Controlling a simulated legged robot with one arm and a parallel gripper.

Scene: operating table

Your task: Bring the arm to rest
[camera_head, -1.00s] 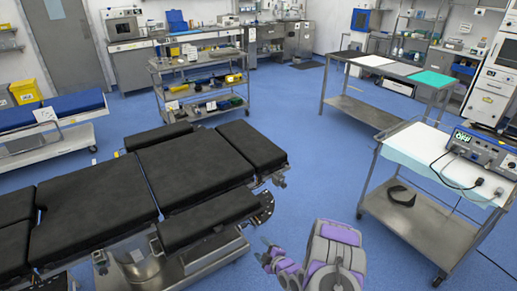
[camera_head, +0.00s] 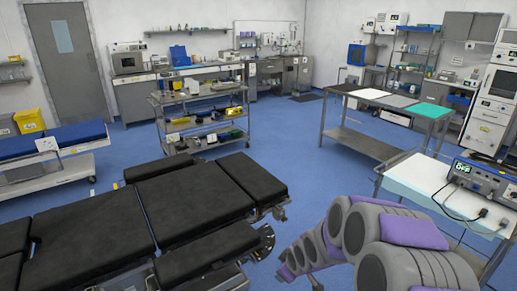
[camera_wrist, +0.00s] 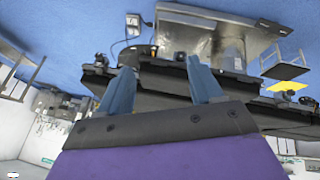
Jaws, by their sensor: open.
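My arm (camera_head: 385,245), grey with purple pads, is raised at the lower right of the head view, between the black operating table (camera_head: 185,200) and the cart on the right. My gripper (camera_wrist: 162,85) shows in the wrist view with its two blue fingers spread apart and nothing between them. The wrist picture looks upside down, with the dark operating table (camera_wrist: 160,100) and its metal base (camera_wrist: 205,40) beyond the fingers. The gripper's tips cannot be made out in the head view.
A cart with a white top (camera_head: 420,175) carries a device (camera_head: 482,178) with cables at the right; its display appears to read OFF. A shelved trolley (camera_head: 200,125) and a long side table (camera_head: 385,97) stand farther back. Blue floor (camera_head: 300,145) lies clear between them.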

